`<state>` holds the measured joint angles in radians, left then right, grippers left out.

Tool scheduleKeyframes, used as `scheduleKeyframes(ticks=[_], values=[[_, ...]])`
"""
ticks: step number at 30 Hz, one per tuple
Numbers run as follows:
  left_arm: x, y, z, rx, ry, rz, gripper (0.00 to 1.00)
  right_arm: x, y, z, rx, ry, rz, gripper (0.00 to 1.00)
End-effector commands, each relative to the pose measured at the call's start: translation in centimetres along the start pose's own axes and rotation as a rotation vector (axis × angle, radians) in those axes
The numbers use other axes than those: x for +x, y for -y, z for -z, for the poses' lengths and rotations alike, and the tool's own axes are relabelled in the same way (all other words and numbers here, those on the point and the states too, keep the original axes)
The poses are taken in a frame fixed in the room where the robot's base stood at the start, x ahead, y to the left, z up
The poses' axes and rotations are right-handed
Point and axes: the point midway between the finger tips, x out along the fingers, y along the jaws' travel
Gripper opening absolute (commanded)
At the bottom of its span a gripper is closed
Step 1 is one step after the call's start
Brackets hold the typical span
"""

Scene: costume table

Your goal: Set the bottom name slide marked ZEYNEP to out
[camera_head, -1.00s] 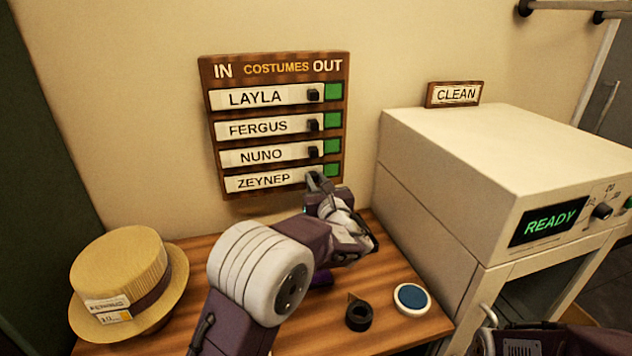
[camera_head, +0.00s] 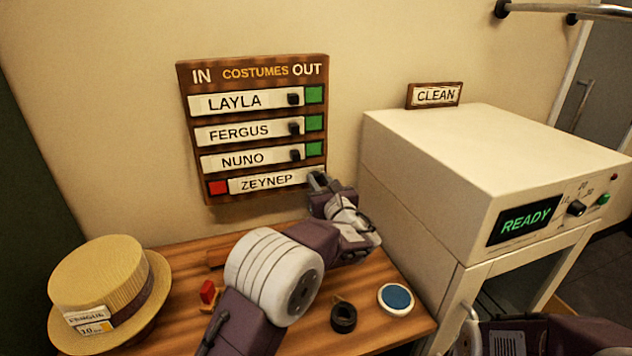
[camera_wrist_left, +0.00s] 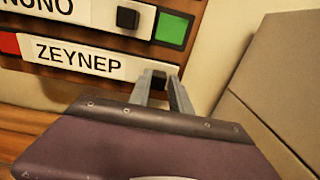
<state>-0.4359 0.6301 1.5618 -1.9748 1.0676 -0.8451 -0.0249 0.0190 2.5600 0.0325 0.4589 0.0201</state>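The IN/OUT costumes board (camera_head: 320,115) hangs on the wall. Its bottom slide, marked ZEYNEP (camera_head: 268,181), sits at the right end of its row, under OUT. A red square (camera_head: 218,187) shows at the row's left end, and no green shows at its right. My left gripper (camera_head: 318,180) is at the slide's right end. In the left wrist view its two fingers (camera_wrist_left: 161,88) close around the slide's dark knob (camera_wrist_left: 158,77). The slides LAYLA (camera_head: 236,102), FERGUS (camera_head: 238,132) and NUNO (camera_head: 240,160) sit left, with green squares at their right.
The straw hat (camera_head: 100,283), a small red object (camera_head: 208,291), a roll of black tape (camera_head: 343,317) and a blue-topped round tin (camera_head: 396,299) are on the wooden table. A cream machine reading READY (camera_head: 525,220) stands right of the board, with a CLEAN sign (camera_head: 435,95) on top.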

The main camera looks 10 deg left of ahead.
Motion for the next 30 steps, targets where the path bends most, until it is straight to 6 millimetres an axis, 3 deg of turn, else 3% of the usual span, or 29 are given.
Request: scheduleKeyframes(ticks=[11,24,30], values=[[-0.2,0.0,0.0,-0.001,0.001,-0.001,0.42,0.0,0.0,0.0,0.0,0.0,0.0,0.73],[-8.3,0.2,0.0,0.0,0.0,0.004,0.42,0.5,0.0,-0.1,0.0,0.0,0.0,0.73],[-9.2,0.1,0.0,0.0,0.0,0.001,0.42,0.5,0.0,-0.1,0.0,0.0,0.0,0.73]])
